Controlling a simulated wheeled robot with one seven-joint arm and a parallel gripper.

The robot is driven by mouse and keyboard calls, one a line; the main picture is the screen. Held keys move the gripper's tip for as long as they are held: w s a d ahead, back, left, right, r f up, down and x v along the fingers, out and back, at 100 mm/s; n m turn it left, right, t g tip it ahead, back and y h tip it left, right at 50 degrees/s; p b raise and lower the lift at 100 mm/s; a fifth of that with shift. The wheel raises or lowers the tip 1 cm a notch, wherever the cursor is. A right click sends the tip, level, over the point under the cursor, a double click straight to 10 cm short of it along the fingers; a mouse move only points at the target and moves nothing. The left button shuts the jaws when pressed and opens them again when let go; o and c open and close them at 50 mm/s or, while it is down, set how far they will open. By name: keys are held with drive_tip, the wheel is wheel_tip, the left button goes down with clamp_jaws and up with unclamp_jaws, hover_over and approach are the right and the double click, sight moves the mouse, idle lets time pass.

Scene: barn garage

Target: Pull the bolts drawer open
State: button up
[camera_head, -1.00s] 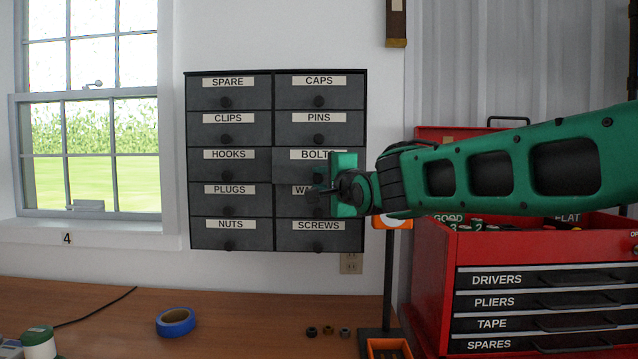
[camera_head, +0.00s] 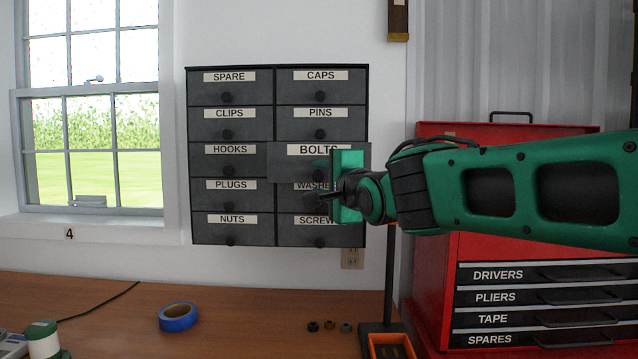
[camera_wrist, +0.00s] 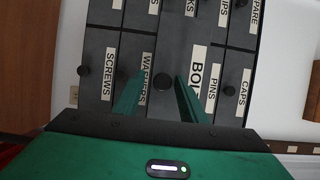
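The bolts drawer (camera_head: 291,164) is in the right column of the dark wall cabinet. Its front stands out from the neighbouring fronts, so it is partly open. My gripper (camera_head: 328,189) is in front of it and covers its knob and part of its label in the head view. In the wrist view the BOLTS label (camera_wrist: 195,83) is beside the right finger. The round knob (camera_wrist: 163,82) is between my two green fingers (camera_wrist: 161,78). The drawer has come out with the gripper, which appears shut on the knob, though finger contact is hard to make out.
The cabinet's other drawers, such as hooks (camera_head: 231,163) and pins (camera_head: 320,122), are shut. A red toolbox (camera_head: 430,270) stands at right below my arm. Blue tape (camera_head: 177,317) and several small nuts lie on the wooden bench (camera_head: 255,305). The space before the cabinet's left column is free.

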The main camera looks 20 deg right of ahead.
drive_tip(key=shift+s+r, duration=0.1)
drive_tip(key=shift+s, duration=0.35)
drive_tip(key=s, duration=0.9)
drive_tip(key=shift+s+d, duration=0.35)
drive_tip(key=shift+d, duration=0.05)
drive_tip(key=s+d+f+n+g+h, duration=0.2)
drive_tip(key=s+d+f+g, duration=0.15)
drive_tip(key=d+f, duration=0.6)
drive_tip(key=s+d+f+n+g+h, duration=0.2)
drive_tip(key=d+f+g, duration=0.35)
drive_tip(key=f, duration=0.65)
drive_tip(key=s+d+f+n+g+y, duration=0.1)
drive_tip(key=s+d+f+n+g, duration=0.1)
drive_tip(key=s+f, duration=0.6)
drive_tip(key=s+d+f+n+g+y, duration=0.1)
drive_tip(key=s+f+n+g, duration=0.3)
drive_tip(key=s, duration=1)
wheel_tip(320, 180, down, 4)
drive_tip(key=d+g, duration=0.1)
drive_tip(key=g, duration=0.2)
drive_tip(key=shift+d+n+y, duration=0.25)
drive_tip(key=shift+n+y, duration=0.05)
drive_tip(key=shift+n, duration=0.1)
